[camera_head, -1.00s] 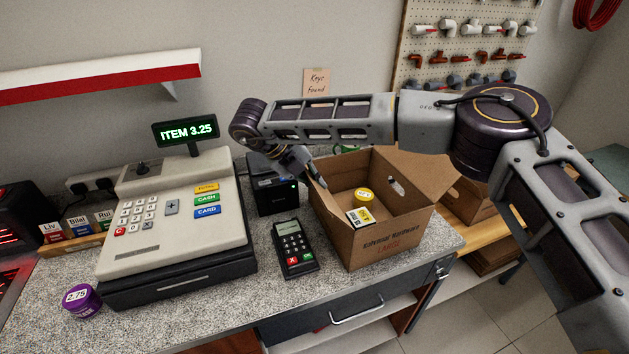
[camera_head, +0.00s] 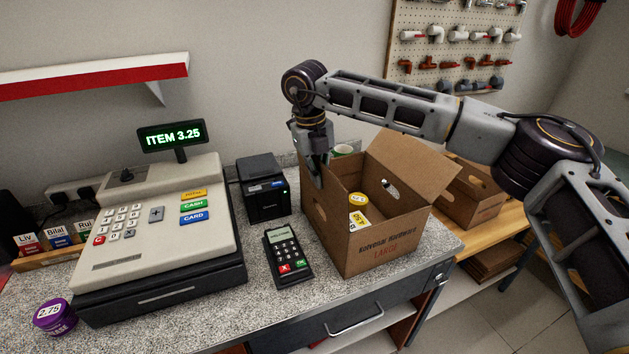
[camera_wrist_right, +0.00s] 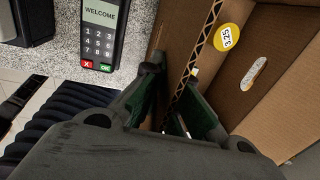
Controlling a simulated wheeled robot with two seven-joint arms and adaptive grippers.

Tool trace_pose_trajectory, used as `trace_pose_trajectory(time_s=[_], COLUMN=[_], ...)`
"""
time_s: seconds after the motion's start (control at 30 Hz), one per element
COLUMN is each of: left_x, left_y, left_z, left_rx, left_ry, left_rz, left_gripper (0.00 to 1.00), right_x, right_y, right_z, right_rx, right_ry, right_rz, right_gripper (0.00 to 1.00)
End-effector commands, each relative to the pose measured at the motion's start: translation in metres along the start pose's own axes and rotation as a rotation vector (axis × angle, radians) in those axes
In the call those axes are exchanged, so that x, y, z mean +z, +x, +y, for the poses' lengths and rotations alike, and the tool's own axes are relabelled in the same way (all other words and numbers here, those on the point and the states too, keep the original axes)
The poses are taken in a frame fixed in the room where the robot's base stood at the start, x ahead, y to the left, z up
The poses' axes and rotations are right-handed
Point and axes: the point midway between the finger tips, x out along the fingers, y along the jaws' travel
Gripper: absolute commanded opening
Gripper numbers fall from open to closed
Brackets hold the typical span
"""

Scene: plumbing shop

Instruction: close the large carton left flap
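The large carton (camera_head: 375,246) is a brown box labelled LARGE, standing open on the counter. A yellow round item (camera_head: 357,200) lies inside; its 3.25 label shows in the right wrist view (camera_wrist_right: 227,38). One flap (camera_head: 425,163) stands out at the carton's right side. I cannot clearly tell the left flap from the left wall. My right gripper (camera_head: 316,180) points down at the carton's left upper edge. In the right wrist view its fingers (camera_wrist_right: 172,105) are apart, with the corrugated cardboard edge (camera_wrist_right: 204,40) running in between; contact is unclear. My left gripper is not in view.
The card terminal (camera_head: 287,256) lies left of the carton, with a black printer (camera_head: 263,188) behind it. The cash register (camera_head: 150,225) fills the left counter. Another carton (camera_head: 472,197) stands at right.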

Motion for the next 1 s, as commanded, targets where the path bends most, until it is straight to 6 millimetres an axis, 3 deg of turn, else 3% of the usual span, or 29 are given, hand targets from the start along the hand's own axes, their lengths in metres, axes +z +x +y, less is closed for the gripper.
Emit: trace_pose_trajectory(time_s=[0.67,1.0], left_x=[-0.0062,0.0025], left_y=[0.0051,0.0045], left_z=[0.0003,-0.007], left_rx=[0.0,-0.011], left_ry=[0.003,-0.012], left_rz=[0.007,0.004], left_gripper=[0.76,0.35], right_x=[0.0001,0.0], right_y=[-0.0003,-0.0002], right_z=[-0.0051,-0.0051], right_rx=[0.077,0.077], right_ry=[0.0,0.0], right_rz=[0.0,0.001], right_gripper=[0.0,0.0])
